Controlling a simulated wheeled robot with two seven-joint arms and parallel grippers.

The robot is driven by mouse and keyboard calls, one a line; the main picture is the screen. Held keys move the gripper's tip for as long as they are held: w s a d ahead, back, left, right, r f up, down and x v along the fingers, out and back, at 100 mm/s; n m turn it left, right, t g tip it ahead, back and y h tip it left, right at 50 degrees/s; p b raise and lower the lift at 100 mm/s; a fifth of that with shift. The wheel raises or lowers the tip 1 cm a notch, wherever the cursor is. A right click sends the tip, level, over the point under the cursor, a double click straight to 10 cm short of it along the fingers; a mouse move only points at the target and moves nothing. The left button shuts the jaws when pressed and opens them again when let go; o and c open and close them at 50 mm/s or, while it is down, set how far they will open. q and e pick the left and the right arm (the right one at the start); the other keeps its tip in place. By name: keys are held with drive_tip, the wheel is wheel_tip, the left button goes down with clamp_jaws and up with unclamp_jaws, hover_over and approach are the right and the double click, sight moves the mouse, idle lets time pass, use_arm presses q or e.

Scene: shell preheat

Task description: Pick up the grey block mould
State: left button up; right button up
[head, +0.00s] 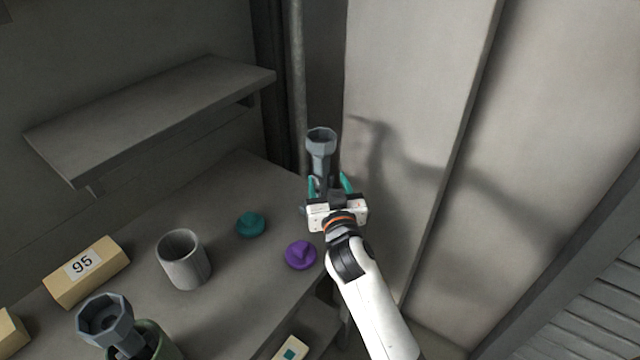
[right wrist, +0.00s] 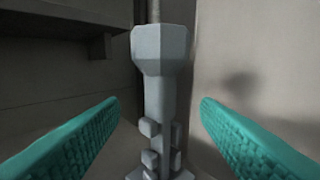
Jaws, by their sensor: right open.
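The grey block mould (head: 321,145) stands upright near the far right end of the table, with a wide faceted cup on top of a narrow stem. In the right wrist view the mould (right wrist: 162,60) stands centred, with small blocks along its lower stem. My right gripper (head: 331,184) is open. Its teal fingers are spread to either side of the mould's stem, with gaps showing on both sides in the right wrist view (right wrist: 172,125). The mould's base is hidden behind the gripper in the head view. My left gripper is not in view.
A purple knobbed piece (head: 300,255), a teal one (head: 250,224) and a grey cup (head: 183,260) stand on the table. A block marked 95 (head: 88,272) and another faceted grey piece (head: 106,318) are at the left. A shelf (head: 160,108) overhangs the back; a pale panel (head: 410,130) rises at the right.

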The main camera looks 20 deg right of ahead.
sight(322, 161)
drive_tip(key=w, duration=0.3)
drive_tip(key=shift+w+d+p, duration=0.15)
drive_tip(key=shift+d+p, duration=0.1)
drive_tip(key=shift+p, duration=0.05)
drive_tip(key=w, duration=0.1)
drive_tip(key=w+r+p, duration=0.1)
drive_tip(key=w, duration=0.1)
drive_tip(key=w+p, duration=0.1)
drive_tip(key=shift+w+d+r, duration=0.15)
drive_tip(key=shift+w+d, duration=0.05)
drive_tip(key=shift+d, duration=0.05)
drive_tip(key=shift+w, duration=0.45)
clamp_jaws()
